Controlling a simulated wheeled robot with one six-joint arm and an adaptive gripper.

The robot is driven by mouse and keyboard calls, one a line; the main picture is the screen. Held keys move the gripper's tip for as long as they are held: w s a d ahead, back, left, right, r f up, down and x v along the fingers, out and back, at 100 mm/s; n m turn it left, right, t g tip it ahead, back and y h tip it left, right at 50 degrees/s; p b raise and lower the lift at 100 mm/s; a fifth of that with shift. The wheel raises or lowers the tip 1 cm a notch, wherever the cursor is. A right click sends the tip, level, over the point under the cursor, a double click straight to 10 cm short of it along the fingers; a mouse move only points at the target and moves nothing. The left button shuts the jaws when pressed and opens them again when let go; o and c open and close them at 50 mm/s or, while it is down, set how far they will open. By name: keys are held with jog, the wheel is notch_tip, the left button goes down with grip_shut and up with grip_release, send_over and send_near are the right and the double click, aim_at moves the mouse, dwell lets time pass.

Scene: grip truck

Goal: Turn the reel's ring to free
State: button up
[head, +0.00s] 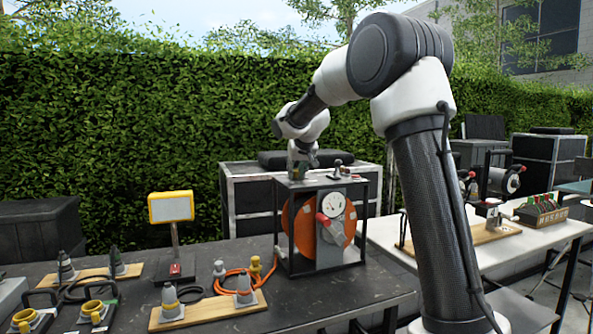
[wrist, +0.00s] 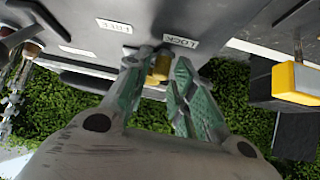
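The orange cable reel (head: 293,222) stands in a black frame (head: 284,190) on the dark table. A round dial (head: 333,206) and a red-handled crank (head: 327,224) are on its front. My gripper (head: 297,173) points down at the left part of the frame's top. In the wrist view, a brass-yellow part (wrist: 160,68), perhaps the ring, sits between the green fingertips of my gripper (wrist: 162,72). The left fingertip is close to it; a gap shows on the right. Contact is unclear. The LOCK label (wrist: 180,41) is beside it; the FREE label (wrist: 115,26) is further left.
A small lever fitting (head: 338,168) stands on the frame's top, right of my gripper. A white table (head: 480,256) stands to the right.

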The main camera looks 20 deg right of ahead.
grip_shut()
jog(key=shift+d, duration=0.1)
jog(key=shift+s+d+n+y, duration=0.1)
jog(key=shift+d+n+y, duration=0.55)
jog(key=shift+n, duration=0.25)
jog(key=shift+s+d+n+y, duration=0.1)
jog(key=shift+d+n+y, duration=0.3)
jog(key=shift+n+y, duration=0.45)
jog(key=d+n+y, duration=0.1)
jog(key=n, duration=0.1)
jog(key=shift+d+n+g+y, duration=0.1)
jog(key=shift+n+g+y, duration=0.2)
jog(key=shift+n+g, duration=0.1)
jog(key=shift+w+d+n+g+y, duration=0.15)
jog(key=shift+d+n+g+y, duration=0.25)
jog(key=shift+n+y, duration=0.4)
jog(key=shift+w+d+n+g+y, duration=0.15)
jog(key=shift+d+n+g+y, duration=0.3)
jog(key=shift+n, duration=0.6)
